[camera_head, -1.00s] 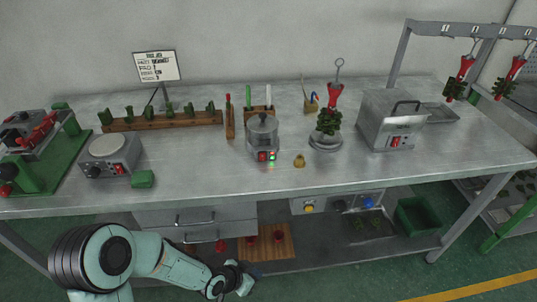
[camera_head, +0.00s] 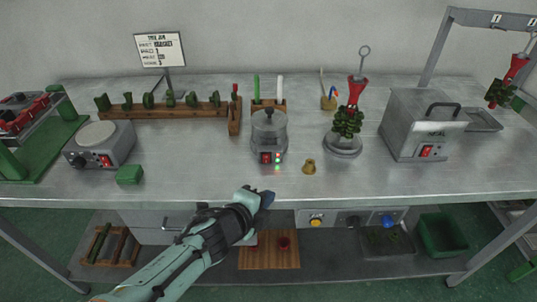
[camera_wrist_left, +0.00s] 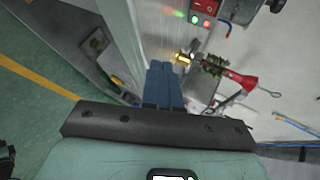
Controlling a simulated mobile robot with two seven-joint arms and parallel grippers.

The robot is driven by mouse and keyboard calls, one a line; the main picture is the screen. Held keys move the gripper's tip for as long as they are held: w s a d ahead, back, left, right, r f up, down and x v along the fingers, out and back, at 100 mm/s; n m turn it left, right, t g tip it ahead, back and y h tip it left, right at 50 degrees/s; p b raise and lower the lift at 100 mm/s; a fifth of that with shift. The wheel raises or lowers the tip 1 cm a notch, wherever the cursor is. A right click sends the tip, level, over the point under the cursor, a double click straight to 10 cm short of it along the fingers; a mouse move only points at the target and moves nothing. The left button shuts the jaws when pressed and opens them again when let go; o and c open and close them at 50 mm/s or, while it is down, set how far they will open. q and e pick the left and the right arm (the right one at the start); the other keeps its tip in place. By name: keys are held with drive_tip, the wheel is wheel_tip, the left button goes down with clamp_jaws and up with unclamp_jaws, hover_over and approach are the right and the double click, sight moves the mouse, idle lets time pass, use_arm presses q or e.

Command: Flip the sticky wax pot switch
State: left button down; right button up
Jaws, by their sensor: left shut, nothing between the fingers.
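The sticky wax pot (camera_head: 269,128) is a grey round pot with a lid, standing upright near the middle of the bench. On its front are a red switch (camera_head: 265,158) and small lit indicators (camera_head: 278,159), with green showing. In the left wrist view, the red switch (camera_wrist_left: 204,6) is at the top edge, beside green and red lights; most of the pot is out of frame. My left gripper (camera_head: 267,199) is shut and empty at the bench's front edge, below and apart from the pot. Its blue fingers (camera_wrist_left: 162,70) point toward the bench in the wrist view. My right gripper is out of view.
A small brass piece (camera_head: 309,167) stands right of the pot, near a red-topped wax tree (camera_head: 352,115) on a round base. A hot plate (camera_head: 100,146) and green block (camera_head: 130,174) are at left, a metal box machine (camera_head: 418,128) at right. The bench (camera_head: 215,178) before the pot is clear.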

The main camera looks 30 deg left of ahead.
sight(265, 179)
use_arm(q)
drive_tip(key=shift+w+a+r+p, duration=0.2)
drive_tip(key=shift+w+a, duration=0.55)
drive_tip(key=shift+w, duration=0.5)
drive_tip(key=shift+w+a+r+p, duration=0.2)
drive_tip(key=shift+w+a, duration=0.6)
drive_tip(key=shift+w, duration=0.5)
drive_tip(key=shift+w+a+r+p, duration=0.1)
drive_tip(key=shift+w+a+p, duration=0.1)
drive_tip(key=shift+w+a, duration=0.8)
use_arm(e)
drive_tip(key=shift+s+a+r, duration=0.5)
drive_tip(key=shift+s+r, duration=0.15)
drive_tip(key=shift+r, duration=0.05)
use_arm(q)
drive_tip(key=shift+w+d, duration=0.25)
drive_tip(key=shift+w, duration=0.15)
drive_tip(key=shift+w+a, duration=0.2)
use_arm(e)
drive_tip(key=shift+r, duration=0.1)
use_arm(q)
drive_tip(key=shift+w+a, duration=0.15)
drive_tip(key=shift+w, duration=0.1)
drive_tip(key=shift+s, duration=0.1)
drive_tip(key=shift+s+d, duration=0.4)
drive_tip(key=shift+s, duration=0.1)
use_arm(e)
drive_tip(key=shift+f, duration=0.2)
